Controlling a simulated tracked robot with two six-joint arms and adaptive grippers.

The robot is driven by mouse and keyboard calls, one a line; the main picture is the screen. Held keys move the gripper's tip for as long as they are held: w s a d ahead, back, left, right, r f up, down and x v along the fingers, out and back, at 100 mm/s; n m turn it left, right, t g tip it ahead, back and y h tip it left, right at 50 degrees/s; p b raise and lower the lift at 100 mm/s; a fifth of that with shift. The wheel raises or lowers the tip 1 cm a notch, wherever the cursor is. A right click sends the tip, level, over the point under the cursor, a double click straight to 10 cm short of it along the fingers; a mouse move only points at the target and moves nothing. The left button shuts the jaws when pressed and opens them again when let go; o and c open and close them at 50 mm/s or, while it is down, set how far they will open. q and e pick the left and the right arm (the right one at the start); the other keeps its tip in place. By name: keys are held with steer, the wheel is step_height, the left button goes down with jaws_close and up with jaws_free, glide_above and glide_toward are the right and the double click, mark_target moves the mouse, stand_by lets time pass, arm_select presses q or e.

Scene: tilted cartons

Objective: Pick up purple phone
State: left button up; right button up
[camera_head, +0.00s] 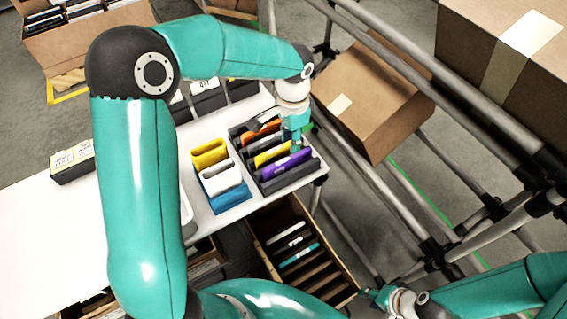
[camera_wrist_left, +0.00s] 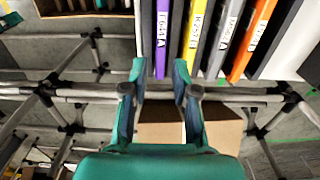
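The purple phone (camera_head: 287,164) stands on edge in a dark slotted rack (camera_head: 314,165) on the white table, at the rack's near end. In the left wrist view the purple phone (camera_wrist_left: 162,38) shows its labelled edge between my left fingers. My left gripper (camera_head: 297,140) is at the rack, over the phones. Its fingers (camera_wrist_left: 160,72) are open, one on each side of the purple phone's end, with gaps visible. The yellow phone (camera_wrist_left: 192,38) is just beyond the right finger. My right gripper (camera_head: 374,295) is low at the right, away from the rack; its finger opening is unclear.
Orange (camera_wrist_left: 250,40) and grey (camera_wrist_left: 222,40) phones stand close by in the rack. Yellow, white and blue holders (camera_head: 222,178) sit left of the rack. A wooden crate (camera_head: 337,262) with several devices is below. Metal rails (camera_head: 375,195) and cartons (camera_head: 370,95) stand at the right.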

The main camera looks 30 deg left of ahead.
mark_target(288, 158)
arm_select(q)
step_height(288, 158, down, 4)
steer(key=shift+r, duration=0.25)
steer(key=shift+s+a+f, duration=0.1)
steer(key=shift+a+f, duration=0.05)
steer(key=shift+f, duration=1.2)
steer(key=shift+a+f, duration=0.1)
steer(key=shift+f, duration=1.25)
jaws_close()
